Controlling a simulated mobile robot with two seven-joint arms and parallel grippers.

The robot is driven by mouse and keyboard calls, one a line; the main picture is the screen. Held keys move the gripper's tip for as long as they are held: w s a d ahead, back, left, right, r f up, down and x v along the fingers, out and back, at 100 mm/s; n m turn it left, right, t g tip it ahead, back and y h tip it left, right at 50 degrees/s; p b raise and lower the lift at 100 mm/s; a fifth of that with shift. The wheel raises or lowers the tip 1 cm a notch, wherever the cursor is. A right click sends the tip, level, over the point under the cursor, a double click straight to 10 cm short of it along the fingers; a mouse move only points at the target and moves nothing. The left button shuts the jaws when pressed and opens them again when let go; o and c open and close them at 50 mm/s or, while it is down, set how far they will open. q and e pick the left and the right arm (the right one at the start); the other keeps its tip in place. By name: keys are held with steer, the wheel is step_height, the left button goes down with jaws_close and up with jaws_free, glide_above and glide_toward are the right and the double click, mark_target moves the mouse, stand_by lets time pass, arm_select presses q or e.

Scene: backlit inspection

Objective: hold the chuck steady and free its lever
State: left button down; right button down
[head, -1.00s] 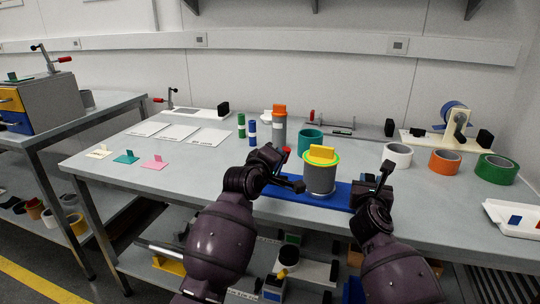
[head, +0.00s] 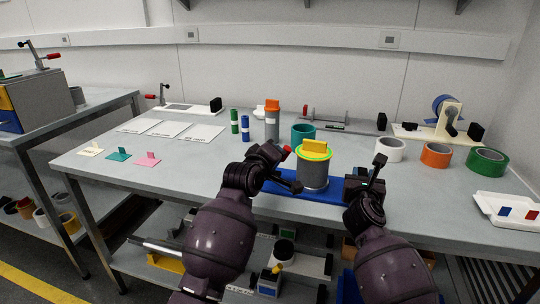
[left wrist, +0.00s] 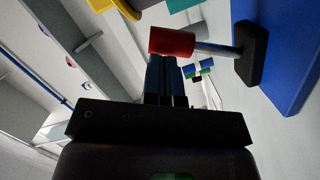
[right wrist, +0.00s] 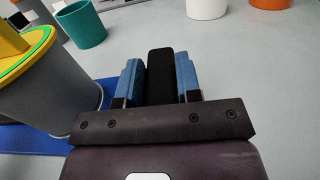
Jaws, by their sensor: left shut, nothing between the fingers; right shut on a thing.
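The chuck (head: 314,172) is a grey cylinder with a green-rimmed yellow top, upright on a blue base plate (head: 330,193). It also shows at the left of the right wrist view (right wrist: 45,95).
A teal cup (head: 303,134) stands just behind the chuck. White (head: 390,150), orange (head: 436,155) and green (head: 486,161) rolls stand to the right, near a white tray (head: 485,203). Slim cylinders and a tall grey bottle (head: 272,127) stand behind left.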

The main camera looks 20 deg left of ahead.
steer(key=shift+f, duration=0.65)
arm_select(q)
steer(key=a+v, duration=0.2)
steer(key=v, duration=1.1)
steer(key=shift+w+a+r, duration=0.2)
steer(key=shift+w+a, duration=0.05)
steer(key=shift+w, duration=0.1)
arm_select(e)
steer(key=c, duration=0.8)
jaws_free()
steer(key=shift+c, duration=0.2)
steer(key=shift+o, duration=0.6)
steer(key=shift+r, duration=0.15)
arm_select(q)
steer(key=shift+w, duration=0.1)
arm_select(e)
steer(key=shift+r, duration=0.15)
